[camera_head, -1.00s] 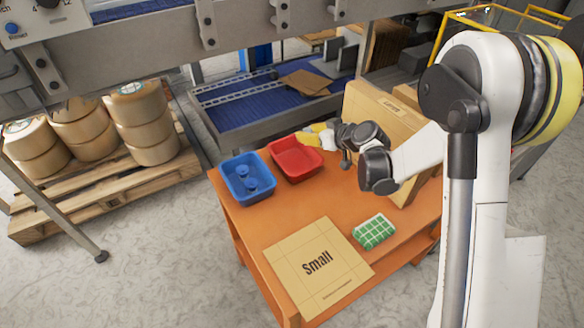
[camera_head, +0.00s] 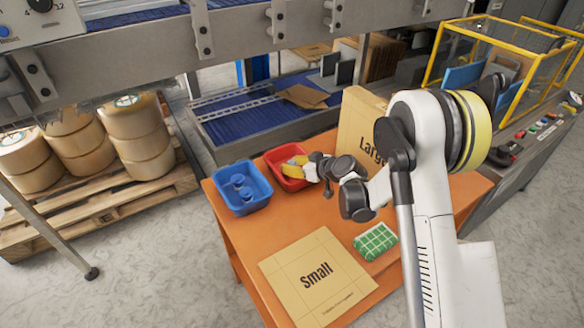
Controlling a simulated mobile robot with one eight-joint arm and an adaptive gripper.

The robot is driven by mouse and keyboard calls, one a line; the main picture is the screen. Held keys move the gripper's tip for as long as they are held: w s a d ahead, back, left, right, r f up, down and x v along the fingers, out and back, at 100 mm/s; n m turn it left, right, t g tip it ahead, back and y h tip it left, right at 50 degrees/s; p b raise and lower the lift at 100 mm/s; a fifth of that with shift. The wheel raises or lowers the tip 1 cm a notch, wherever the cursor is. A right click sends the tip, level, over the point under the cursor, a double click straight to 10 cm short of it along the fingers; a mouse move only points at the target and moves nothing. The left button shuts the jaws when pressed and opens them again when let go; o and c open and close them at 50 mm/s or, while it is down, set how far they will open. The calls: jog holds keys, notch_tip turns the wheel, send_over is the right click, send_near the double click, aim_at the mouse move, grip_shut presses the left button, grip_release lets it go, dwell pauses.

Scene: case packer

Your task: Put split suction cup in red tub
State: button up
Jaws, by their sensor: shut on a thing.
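The red tub (camera_head: 272,158) stands at the back left of the orange table, just right of the blue tub (camera_head: 228,186). My gripper (camera_head: 292,168), with yellow showing at its fingers, is over the red tub and covers much of its opening. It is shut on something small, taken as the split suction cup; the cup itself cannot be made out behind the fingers. I cannot tell whether the fingertips are above the tub's rim or inside it. The blue tub holds blue cup-shaped pieces (camera_head: 241,187).
A flat "Small" carton (camera_head: 316,278) lies at the table front, with a green-and-white checked pack (camera_head: 375,241) to its right. A "Large" carton (camera_head: 360,125) stands upright behind my arm. A blue conveyor (camera_head: 235,125) runs behind the table.

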jog(key=o, duration=0.7)
jog(key=shift+f, duration=0.1)
jog(key=shift+d+r, duration=0.1)
jog(key=shift+r, duration=0.2)
jog(key=p+v, duration=0.4)
jog(key=v, duration=0.8)
